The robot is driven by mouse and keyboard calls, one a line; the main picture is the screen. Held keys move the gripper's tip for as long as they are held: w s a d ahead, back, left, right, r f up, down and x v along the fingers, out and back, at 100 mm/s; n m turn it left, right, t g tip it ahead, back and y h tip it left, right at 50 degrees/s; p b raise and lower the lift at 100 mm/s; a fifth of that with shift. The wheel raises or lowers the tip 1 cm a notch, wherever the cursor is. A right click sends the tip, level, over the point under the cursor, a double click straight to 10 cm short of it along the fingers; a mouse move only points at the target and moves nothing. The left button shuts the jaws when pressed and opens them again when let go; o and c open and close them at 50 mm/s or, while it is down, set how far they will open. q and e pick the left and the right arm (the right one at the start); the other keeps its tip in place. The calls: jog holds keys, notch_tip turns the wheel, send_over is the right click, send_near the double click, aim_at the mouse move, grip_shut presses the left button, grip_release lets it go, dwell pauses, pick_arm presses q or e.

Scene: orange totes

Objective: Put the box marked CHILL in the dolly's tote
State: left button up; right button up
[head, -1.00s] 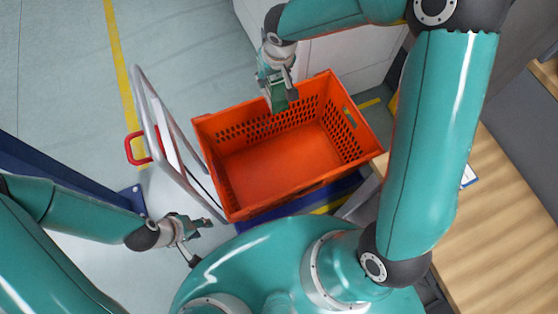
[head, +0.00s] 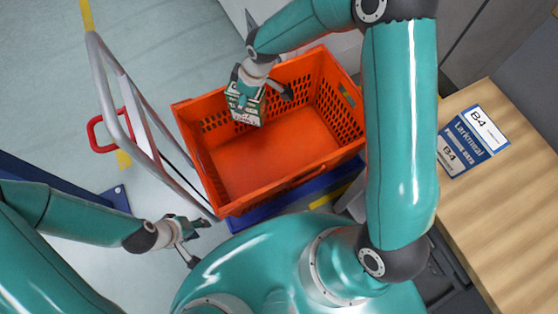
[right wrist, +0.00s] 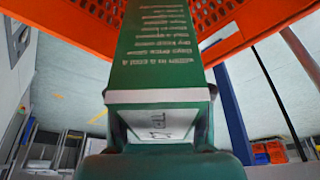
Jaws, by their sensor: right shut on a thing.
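My right gripper (head: 262,86) is shut on a green and white box (head: 244,104). In the head view the box hangs over the back left part of the orange tote (head: 262,168), inside its outline. I cannot tell its height above the tote floor. In the right wrist view the box (right wrist: 160,62) fills the middle, with small white print on its green side; I cannot read CHILL on it. The orange tote's wall (right wrist: 245,25) shows beyond it. The tote looks otherwise empty. My left gripper (head: 196,242) is open and empty, left of the tote's front corner.
The tote rests on a blue dolly (head: 262,212) with a grey tube handle (head: 118,72) on the left. A red loop (head: 95,134) is beside the handle. A wooden table (head: 495,215) with a blue and white B4 label (head: 470,143) stands at the right.

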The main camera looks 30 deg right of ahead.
jog(key=shift+s+a+f+n+g+y+b, duration=0.15)
jog(key=shift+a+f+n+g+b, duration=1.2)
jog(key=shift+f, duration=5)
jog(key=shift+s+a+f+n+t+y+b, duration=0.35)
jog(key=shift+f+n+b, duration=1.35)
jog(key=shift+f+b, duration=3.3)
jog(key=shift+w+a+f+n+g+b, duration=0.15)
jog(key=shift+a+f+n+b, duration=1.15)
jog(key=shift+f, duration=6.4)
jog(key=shift+s+d+f+n, duration=0.1)
jog(key=shift+d+n, duration=0.15)
jog(key=shift+d, duration=0.15)
jog(key=o, duration=1.4)
jog(key=p+v, duration=0.3)
jog(key=v, duration=0.9)
jog(key=shift+p, duration=0.35)
